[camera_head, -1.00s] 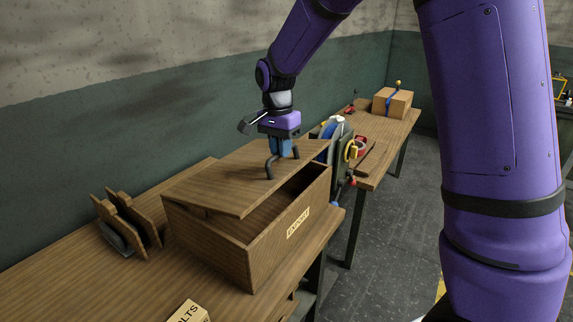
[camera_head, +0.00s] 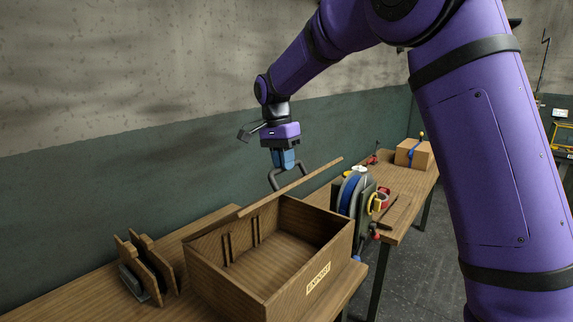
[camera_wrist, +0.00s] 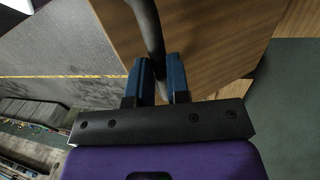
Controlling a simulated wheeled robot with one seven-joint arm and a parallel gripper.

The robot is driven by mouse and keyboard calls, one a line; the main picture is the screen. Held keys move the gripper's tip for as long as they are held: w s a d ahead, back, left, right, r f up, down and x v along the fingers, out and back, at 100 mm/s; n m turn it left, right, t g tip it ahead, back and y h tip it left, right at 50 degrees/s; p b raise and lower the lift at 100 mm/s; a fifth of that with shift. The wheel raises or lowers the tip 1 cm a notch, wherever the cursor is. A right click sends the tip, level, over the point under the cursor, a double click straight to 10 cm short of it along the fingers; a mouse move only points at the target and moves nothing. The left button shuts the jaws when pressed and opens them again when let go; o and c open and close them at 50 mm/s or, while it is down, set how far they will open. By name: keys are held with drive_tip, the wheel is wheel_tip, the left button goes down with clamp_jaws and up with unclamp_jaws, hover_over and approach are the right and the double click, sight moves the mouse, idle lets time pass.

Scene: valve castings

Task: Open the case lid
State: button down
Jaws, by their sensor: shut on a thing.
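The wooden case (camera_head: 276,265) with an EXPORT label stands on the bench, and its inside shows empty apart from slats on the back wall. The lid (camera_head: 298,184) is seen nearly edge-on above the case's back and is tilted; a dark bar handle (camera_head: 274,181) stands on it. My gripper (camera_head: 284,167) is above the lid, shut on the handle. In the wrist view the blue fingers (camera_wrist: 158,80) sit on both sides of the handle bar (camera_wrist: 150,35), with the lid's wooden face (camera_wrist: 210,40) behind.
Wooden racks (camera_head: 146,268) stand left of the case. A strapping reel (camera_head: 352,195) stands close to its right. A second bench holds a strapped carton (camera_head: 413,154). The wall runs behind the case, with open floor (camera_head: 420,265) to the right.

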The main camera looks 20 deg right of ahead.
drive_tip(key=shift+a+f, duration=0.15)
drive_tip(key=c, duration=1.1)
unclamp_jaws()
drive_tip(key=shift+w+a+f, duration=0.1)
drive_tip(key=shift+w+f, duration=0.05)
drive_tip(key=shift+w, duration=0.15)
drive_tip(key=shift+s, duration=0.1)
drive_tip(key=shift+r, duration=0.3)
wheel_tip(320, 180, up, 10)
drive_tip(key=w+a, duration=0.1)
drive_tip(key=shift+w, duration=0.3)
drive_tip(key=shift+r, duration=0.1)
